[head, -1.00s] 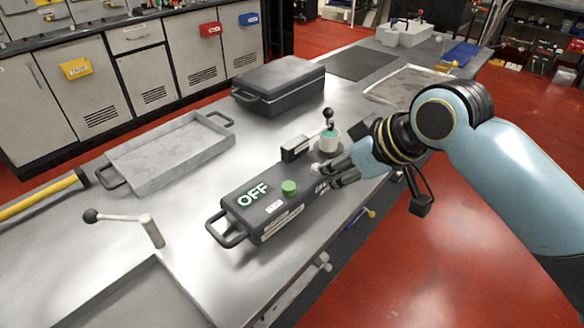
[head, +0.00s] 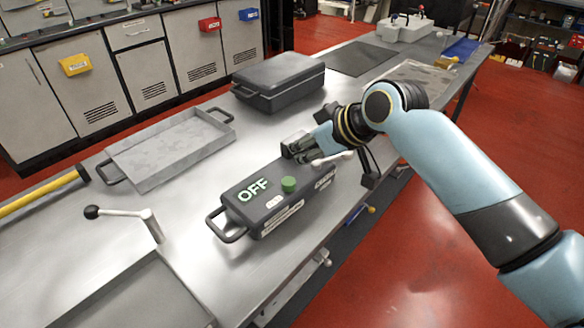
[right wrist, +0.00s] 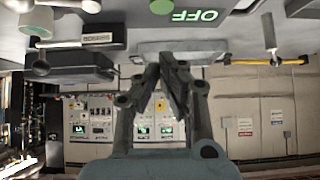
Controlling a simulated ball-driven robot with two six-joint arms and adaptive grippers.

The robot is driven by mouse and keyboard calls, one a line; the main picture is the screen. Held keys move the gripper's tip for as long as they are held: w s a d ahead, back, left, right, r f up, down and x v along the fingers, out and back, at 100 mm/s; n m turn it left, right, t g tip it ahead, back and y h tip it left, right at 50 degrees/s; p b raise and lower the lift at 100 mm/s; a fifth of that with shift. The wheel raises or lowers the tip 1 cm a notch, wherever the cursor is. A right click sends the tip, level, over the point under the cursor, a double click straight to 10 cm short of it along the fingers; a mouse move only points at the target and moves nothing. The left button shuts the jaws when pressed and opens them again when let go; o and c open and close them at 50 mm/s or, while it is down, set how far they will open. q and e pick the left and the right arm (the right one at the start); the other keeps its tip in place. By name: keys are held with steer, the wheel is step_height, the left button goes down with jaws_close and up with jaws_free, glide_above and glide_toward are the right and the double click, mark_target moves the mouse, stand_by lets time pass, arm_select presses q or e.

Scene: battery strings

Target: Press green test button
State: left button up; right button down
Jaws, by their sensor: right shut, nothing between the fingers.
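A dark tester box (head: 300,198) lies on the metal bench with a lit "OFF" sign (head: 253,190) on top. Its round green button (head: 289,184) stands up beside the sign. The button also shows at the top edge of the right wrist view (right wrist: 162,6), with the inverted "OFF" (right wrist: 195,15) beside it. My right gripper (head: 293,149) is shut and empty beyond the button, at the box's far end, apart from the button. Its closed fingers (right wrist: 168,60) fill the middle of the wrist view. My left gripper is not in view.
A pale lever (head: 333,158) lies close to my right gripper. A grey tray (head: 170,150) and a dark case (head: 278,82) stand behind on the bench. A black-knobbed lever (head: 122,214) stands at the left front. Bare bench lies left of the box.

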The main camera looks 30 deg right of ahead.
mark_target(292, 181)
steer(key=x, duration=0.3)
steer(key=shift+w+a+f, duration=0.1)
steer(key=shift+w+f, duration=0.15)
steer(key=shift+w, duration=0.1)
step_height(292, 181, down, 3)
steer(key=shift+r, duration=0.15)
steer(key=shift+f, duration=0.8)
